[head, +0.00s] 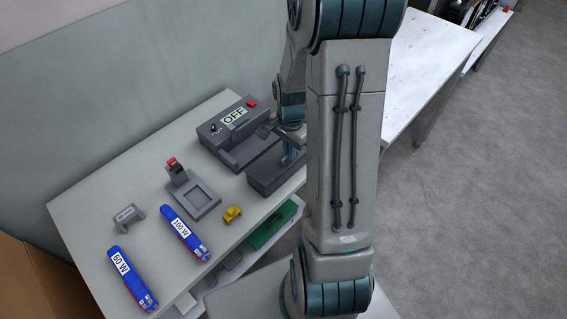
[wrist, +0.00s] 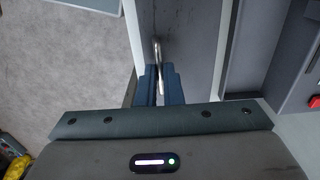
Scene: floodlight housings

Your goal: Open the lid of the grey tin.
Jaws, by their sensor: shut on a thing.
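The grey tin (head: 263,183) is a dark grey box at the right front edge of the table, partly hidden behind my arm. In the wrist view its flat dark grey lid (wrist: 190,40) looks closed, with a shiny metal handle (wrist: 157,52) on it. My gripper (wrist: 159,84) is over the tin with its dark blue fingers shut on this handle. In the head view my gripper (head: 292,152) is mostly hidden by my own arm.
A grey unit marked OFF (head: 235,130) with a red button stands close behind the tin. A grey stand with a red switch (head: 190,192), blue 100 W (head: 185,233) and 60 W (head: 131,279) blocks, a grey bracket (head: 128,217) and a yellow part (head: 232,214) lie left.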

